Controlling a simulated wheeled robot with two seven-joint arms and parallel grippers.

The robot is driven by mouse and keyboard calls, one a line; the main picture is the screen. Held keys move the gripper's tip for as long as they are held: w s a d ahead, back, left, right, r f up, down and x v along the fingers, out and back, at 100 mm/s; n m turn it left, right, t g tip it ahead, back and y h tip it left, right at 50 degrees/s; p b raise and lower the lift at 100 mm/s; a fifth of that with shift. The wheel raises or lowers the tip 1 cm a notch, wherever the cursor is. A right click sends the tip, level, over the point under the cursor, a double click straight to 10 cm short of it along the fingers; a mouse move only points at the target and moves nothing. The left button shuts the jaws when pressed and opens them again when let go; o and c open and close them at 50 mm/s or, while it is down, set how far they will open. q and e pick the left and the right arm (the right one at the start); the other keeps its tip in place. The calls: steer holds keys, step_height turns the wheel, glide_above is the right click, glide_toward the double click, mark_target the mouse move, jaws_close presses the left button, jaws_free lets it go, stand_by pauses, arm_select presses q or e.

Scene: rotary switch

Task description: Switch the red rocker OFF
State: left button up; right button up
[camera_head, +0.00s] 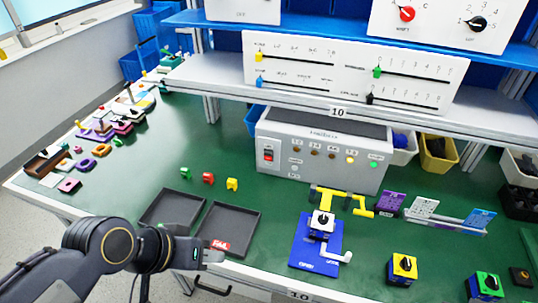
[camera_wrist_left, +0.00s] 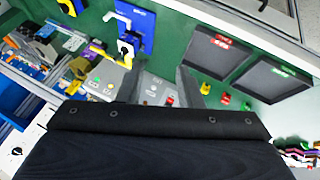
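The red rocker (camera_head: 268,155) is on the left end of the front face of a grey-white control box (camera_head: 325,158) at the back of the green table. It is too small to tell which side is pressed. In the left wrist view the rocker (camera_wrist_left: 169,101) shows as a small red patch near the box panel, between my fingers in the picture. My left gripper (camera_head: 213,257) is near the table's front edge by the dark trays, well apart from the box. In the left wrist view its two fingers (camera_wrist_left: 159,76) are spread with nothing between them. My right gripper is out of view.
Two dark trays (camera_head: 258,211) lie between my left gripper and the box. Small green, red and yellow pieces (camera_head: 208,179) stand behind them. A blue plate with a white crank (camera_head: 322,243) is to the right. A shelf edge (camera_head: 340,112) overhangs behind the box.

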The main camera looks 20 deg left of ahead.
arm_select(q)
steer(key=shift+c, duration=0.3)
jaws_close()
stand_by(1.7)
